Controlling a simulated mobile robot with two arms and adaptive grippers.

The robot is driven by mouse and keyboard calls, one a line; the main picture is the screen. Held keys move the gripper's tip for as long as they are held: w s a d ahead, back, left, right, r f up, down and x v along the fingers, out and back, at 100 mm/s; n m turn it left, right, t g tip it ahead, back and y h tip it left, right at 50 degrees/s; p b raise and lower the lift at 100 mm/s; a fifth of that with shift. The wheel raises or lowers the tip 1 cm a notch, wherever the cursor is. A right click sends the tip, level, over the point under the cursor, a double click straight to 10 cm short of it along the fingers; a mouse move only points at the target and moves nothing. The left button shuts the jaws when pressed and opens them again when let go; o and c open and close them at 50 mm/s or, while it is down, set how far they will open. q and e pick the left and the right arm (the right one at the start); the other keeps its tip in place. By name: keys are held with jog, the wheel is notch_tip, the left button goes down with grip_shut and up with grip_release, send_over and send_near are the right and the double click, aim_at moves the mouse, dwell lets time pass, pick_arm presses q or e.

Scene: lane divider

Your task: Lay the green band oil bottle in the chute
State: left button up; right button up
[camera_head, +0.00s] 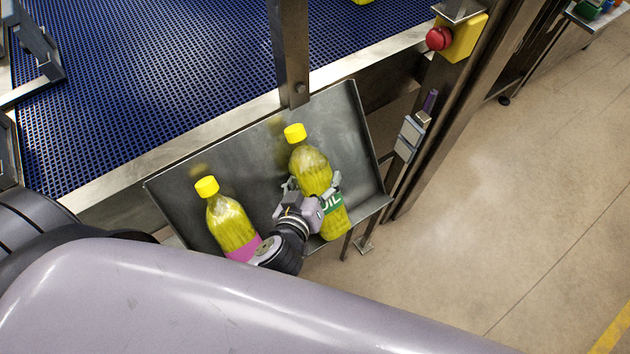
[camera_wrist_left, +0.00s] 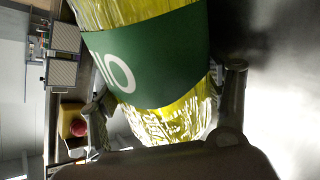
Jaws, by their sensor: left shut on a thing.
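The green band oil bottle (camera_head: 311,172) has a yellow cap, yellow oil and a green label reading OIL. It lies in or just over the right part of the grey metal chute (camera_head: 357,150), cap toward the belt; whether it touches the chute floor I cannot tell. My left gripper (camera_head: 322,192) is shut on it around the label. In the left wrist view the green band (camera_wrist_left: 150,58) fills the space between the fingers (camera_wrist_left: 165,110). A second bottle with a pink band (camera_head: 232,222) lies in the left part of the chute. My right gripper is not in view.
A blue mesh conveyor belt (camera_head: 150,80) runs behind the chute, with a metal post (camera_head: 290,50) at the chute's back edge. A red emergency button on a yellow box (camera_head: 459,38) stands at upper right. The floor at right is clear.

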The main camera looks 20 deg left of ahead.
pick_arm(q)
jog(key=shift+s+a+f, duration=0.1)
jog(key=shift+a+f, duration=0.1)
jog(key=shift+f, duration=0.2)
jog(key=o, duration=2)
jog(key=shift+w+a, duration=0.1)
jog(key=shift+w, duration=0.1)
jog(key=shift+o, duration=0.2)
jog(key=shift+s, duration=0.25)
jog(key=v, duration=1.1)
jog(key=shift+s+r, duration=0.3)
